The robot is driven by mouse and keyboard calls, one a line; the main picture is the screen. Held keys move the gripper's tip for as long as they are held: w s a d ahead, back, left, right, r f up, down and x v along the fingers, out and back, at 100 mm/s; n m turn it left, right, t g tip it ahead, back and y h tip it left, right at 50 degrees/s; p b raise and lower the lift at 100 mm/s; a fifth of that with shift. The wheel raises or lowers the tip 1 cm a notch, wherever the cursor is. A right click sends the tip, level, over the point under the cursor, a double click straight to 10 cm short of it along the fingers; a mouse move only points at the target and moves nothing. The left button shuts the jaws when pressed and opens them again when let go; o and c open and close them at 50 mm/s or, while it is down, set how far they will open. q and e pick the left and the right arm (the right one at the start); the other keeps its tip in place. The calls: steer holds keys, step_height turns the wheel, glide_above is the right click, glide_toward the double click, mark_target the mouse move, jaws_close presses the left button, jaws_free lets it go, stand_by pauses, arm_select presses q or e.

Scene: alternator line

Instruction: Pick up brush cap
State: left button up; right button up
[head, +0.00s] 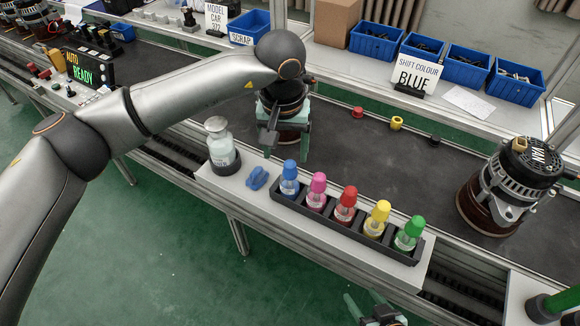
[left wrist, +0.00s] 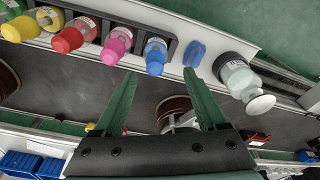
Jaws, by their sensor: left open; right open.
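A black rack (head: 330,222) holds a row of small bottles with blue, pink, red, yellow and green caps. The blue cap (head: 290,166) is on the leftmost bottle and also shows in the left wrist view (left wrist: 155,66). My left gripper (head: 288,152) is open and empty, pointing down just behind the blue-capped bottle. In the left wrist view its fingertips lie to either side of the blue cap in the picture; contact cannot be told. My right gripper (head: 365,300) is open at the bottom edge, in front of the bench, apart from the bottles.
One alternator (head: 508,185) stands on the belt at right, another behind my left gripper. A sign (head: 415,75) reads SHIFT COLOUR BLUE. Small caps lie on the belt.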

mark_target(290, 162)
arm_select(q)
steer(key=shift+w+d+f+p, duration=0.15)
steer(key=shift+f, duration=0.75)
steer(key=shift+w+d+f+p, duration=0.2)
steer(key=shift+f, duration=0.65)
steer(key=shift+w+d+f+p, duration=0.15)
steer(key=shift+f, duration=0.75)
jaws_close()
